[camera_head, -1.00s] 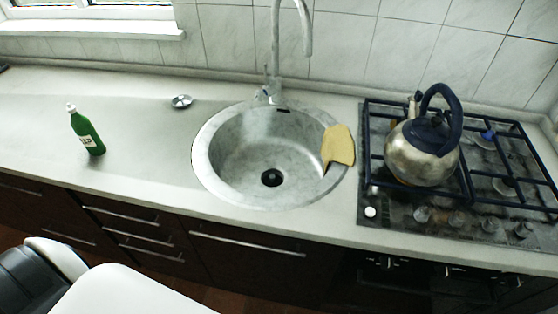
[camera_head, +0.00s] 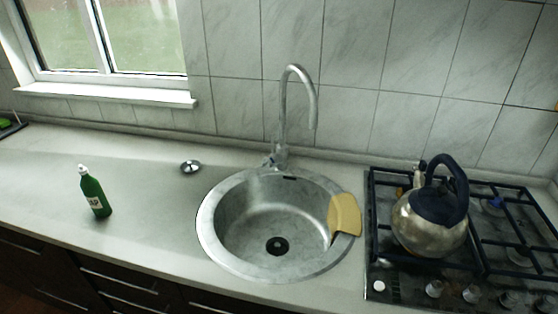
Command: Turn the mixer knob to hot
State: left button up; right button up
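The mixer is a tall grey tap (camera_head: 284,115) with a curved spout, standing at the back rim of the round sink (camera_head: 207,230). A small knob or lever (camera_head: 270,160) shows low on the left of the tap's base; it is too small to tell which way it is turned. The sink is empty, with a dark drain in its floor. Neither of my grippers is in view.
A yellow cloth (camera_head: 344,214) hangs over the sink's right rim. A metal kettle (camera_head: 430,222) stands on the gas hob (camera_head: 375,262) at right. A green bottle (camera_head: 95,193) and a sink plug (camera_head: 190,167) are on the left counter. The counter between bottle and sink is clear.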

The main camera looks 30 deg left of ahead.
aim_at(267, 163)
jog(key=j+u, duration=0.25)
jog(key=j, duration=1.35)
